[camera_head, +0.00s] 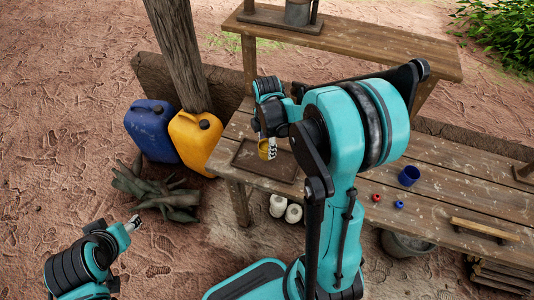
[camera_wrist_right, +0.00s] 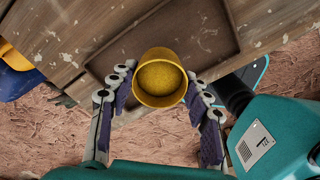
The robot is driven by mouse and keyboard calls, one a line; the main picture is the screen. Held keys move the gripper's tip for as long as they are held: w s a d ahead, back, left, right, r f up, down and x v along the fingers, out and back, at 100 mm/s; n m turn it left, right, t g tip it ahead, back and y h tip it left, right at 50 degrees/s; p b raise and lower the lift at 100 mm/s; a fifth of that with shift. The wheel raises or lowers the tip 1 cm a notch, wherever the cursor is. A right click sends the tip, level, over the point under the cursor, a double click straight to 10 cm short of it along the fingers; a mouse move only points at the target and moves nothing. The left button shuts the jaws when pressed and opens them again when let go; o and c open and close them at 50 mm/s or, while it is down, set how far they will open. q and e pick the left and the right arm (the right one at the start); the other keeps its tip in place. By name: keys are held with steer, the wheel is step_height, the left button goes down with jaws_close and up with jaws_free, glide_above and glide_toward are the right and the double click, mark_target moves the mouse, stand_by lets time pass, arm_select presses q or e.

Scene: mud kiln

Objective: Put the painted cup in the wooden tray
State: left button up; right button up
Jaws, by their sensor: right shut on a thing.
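The painted cup, a yellow cup (camera_head: 263,150), is held by my right gripper (camera_head: 270,150) over the wooden tray (camera_head: 250,171). The tray is a shallow dark brown one at the left end of the workbench. In the right wrist view the cup (camera_wrist_right: 159,79) sits mouth toward the camera between the fingers of my right gripper (camera_wrist_right: 160,95); the tray (camera_wrist_right: 234,22) shows behind it. How far the cup is above the tray is hard to tell. My left gripper (camera_head: 134,222) is at the lower left, away from the bench and too small to read.
A blue cup (camera_head: 409,176) and small red (camera_head: 376,197) and blue (camera_head: 398,204) things stand farther right on the bench (camera_head: 460,190). Blue (camera_head: 150,128) and yellow (camera_head: 194,140) jerrycans and a wooden post (camera_head: 178,55) stand left of the tray. A raised shelf (camera_head: 370,45) runs behind.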

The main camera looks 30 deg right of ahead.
steer(key=shift+f+b, duration=0.85)
steer(key=shift+f, duration=1.1)
steer(key=shift+f, duration=0.2)
steer(key=o, duration=1.2)
steer(key=shift+r, duration=0.1)
